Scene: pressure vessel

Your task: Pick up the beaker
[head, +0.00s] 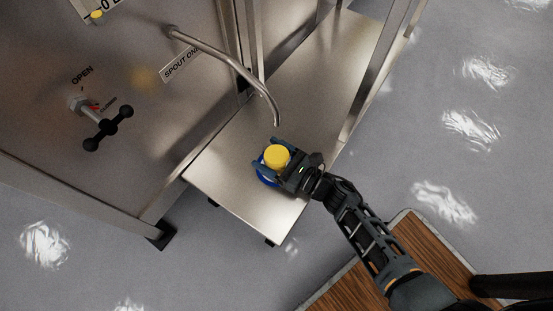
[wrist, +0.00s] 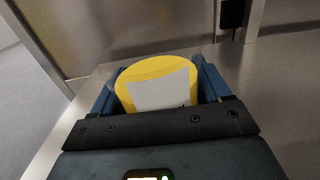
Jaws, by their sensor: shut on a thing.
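The beaker (head: 277,154) shows as a round yellow-topped thing on the steel shelf, just below the tip of the curved spout. It also shows in the wrist view (wrist: 158,90), yellow with a pale label-like patch and a faint clear outline around it. My gripper (head: 272,160) reaches in from the lower right and is shut on the beaker, with a dark blue finger on each side.
The curved metal spout (head: 235,66) hangs close above the beaker. The steel vessel wall with a black valve handle (head: 108,128) stands at left. The steel shelf (head: 240,205) is bare around the beaker, and a steel post (head: 375,75) rises at right. A wooden-topped surface (head: 430,245) is at lower right.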

